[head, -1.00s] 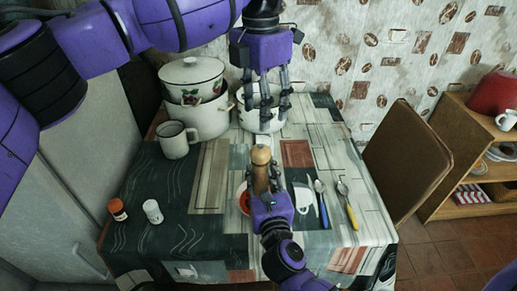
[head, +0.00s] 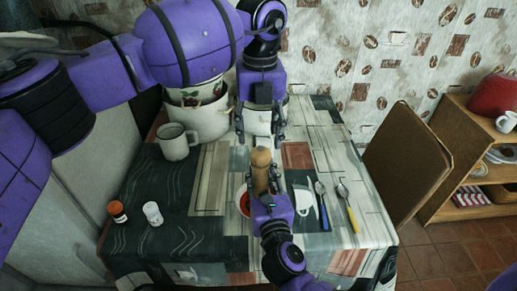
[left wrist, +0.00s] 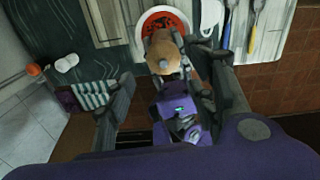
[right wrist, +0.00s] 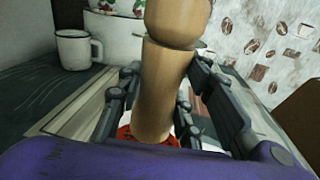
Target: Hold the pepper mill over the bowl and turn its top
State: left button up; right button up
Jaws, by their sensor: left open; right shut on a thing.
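The wooden pepper mill (head: 261,158) stands upright in my right gripper (head: 263,184), which is shut around its body. The right wrist view shows the fingers on both sides of the mill's body (right wrist: 158,95), below its rounded top (right wrist: 178,20). The bowl (head: 242,203), white-rimmed with red contents, is partly hidden behind the mill and gripper. It also shows in the left wrist view (left wrist: 140,25). My left gripper (head: 259,142) is open and empty, just above and behind the mill top in the head view. In the left wrist view the mill top (left wrist: 162,45) appears between its spread fingers.
A white shaker (head: 152,214) and an orange-capped shaker (head: 117,211) stand front left. Cutlery, including a spoon (head: 321,205), lies to the right. A chair (head: 405,160) stands beside the table.

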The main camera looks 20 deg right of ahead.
aim_at(258, 149)
pick_arm(q)
notch_tip(258, 149, down, 6)
jog(key=shift+r, duration=0.1)
jog(key=shift+c, duration=0.5)
jog(key=shift+a, duration=0.1)
jog(key=c, duration=1)
jog(key=shift+m, duration=0.4)
